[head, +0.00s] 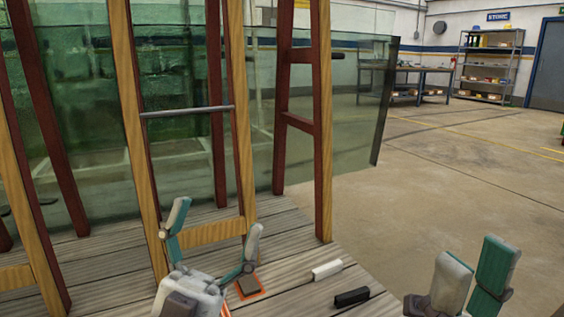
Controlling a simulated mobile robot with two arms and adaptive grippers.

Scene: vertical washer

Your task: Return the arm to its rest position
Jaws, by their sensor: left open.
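My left gripper (218,222) is at the lower left of the middle, in front of the wooden rack's lower crossbar. Its two teal and grey fingers are spread wide, with nothing between them. My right gripper (475,262) is at the lower right, over the concrete floor. Its two fingers stand close side by side and partly overlap, so its opening is hard to judge. I see no object held in it.
A wood and dark red rack (318,120) stands on a plank platform (290,255), with large green glass sheets (350,120) behind. A white block (326,270), a black block (351,298) and an orange-edged dark pad (248,286) lie on the planks. The floor at right is clear.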

